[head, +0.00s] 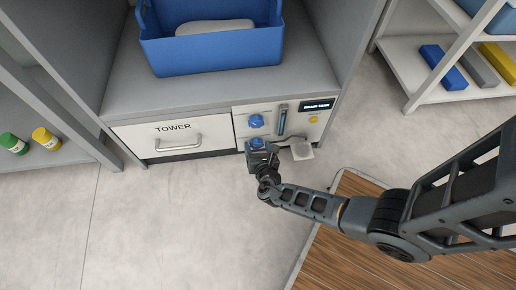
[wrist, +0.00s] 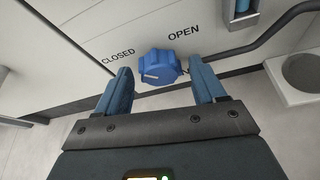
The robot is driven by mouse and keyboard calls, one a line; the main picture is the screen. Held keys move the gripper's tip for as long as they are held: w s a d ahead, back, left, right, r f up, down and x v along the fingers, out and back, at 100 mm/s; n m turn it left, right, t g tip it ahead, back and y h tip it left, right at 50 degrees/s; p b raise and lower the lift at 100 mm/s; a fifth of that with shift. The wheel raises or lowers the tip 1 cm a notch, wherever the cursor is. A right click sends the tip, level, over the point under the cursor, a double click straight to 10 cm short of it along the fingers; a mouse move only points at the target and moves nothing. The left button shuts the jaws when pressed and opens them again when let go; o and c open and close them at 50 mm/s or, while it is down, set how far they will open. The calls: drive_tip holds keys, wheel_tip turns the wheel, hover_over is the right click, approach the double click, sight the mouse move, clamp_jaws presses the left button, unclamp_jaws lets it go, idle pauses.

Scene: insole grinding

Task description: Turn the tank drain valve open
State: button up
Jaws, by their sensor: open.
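The drain valve is a ribbed blue knob (wrist: 162,68) with a white mark on its left side. It sits on the white panel between the printed words CLOSED, at its upper left, and OPEN, at its upper right. My gripper (wrist: 160,84) is open, with one blue finger at each side of the knob and a gap on both sides. In the head view my gripper (head: 257,152) is at the lower edge of the panel. There, the gripper partly covers the valve, and the two blues are hard to tell apart.
Another blue knob (head: 256,121) is above, beside a sight tube (head: 283,119). A dark pipe (wrist: 265,42) runs right, above a white cup (head: 302,151). A TOWER drawer (head: 157,138) is left; a blue bin (head: 212,48) stands above. The floor in front is clear.

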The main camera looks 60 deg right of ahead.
drive_tip(key=c, duration=1.1)
drive_tip(key=shift+o, duration=0.2)
drive_tip(key=m+t, duration=0.1)
drive_tip(key=m, duration=0.1)
drive_tip(key=m+t+y, duration=0.1)
drive_tip(key=m+t, duration=0.1)
drive_tip(key=shift+s+f+y, duration=0.15)
drive_tip(key=shift+s+y, duration=0.05)
drive_tip(key=shift+y, duration=0.1)
drive_tip(key=shift+s+d+f+m+t, duration=0.1)
drive_tip(key=shift+m+t, duration=0.25)
drive_tip(key=shift+m, duration=0.45)
drive_tip(key=shift+d+f+m+t, duration=0.1)
drive_tip(key=shift+m+t, duration=0.25)
drive_tip(key=shift+m, duration=0.45)
drive_tip(key=shift+m+t, duration=0.4)
drive_tip(key=shift+m, duration=0.2)
drive_tip(key=shift+s+d+m, duration=0.1)
drive_tip(key=shift+m, duration=0.7)
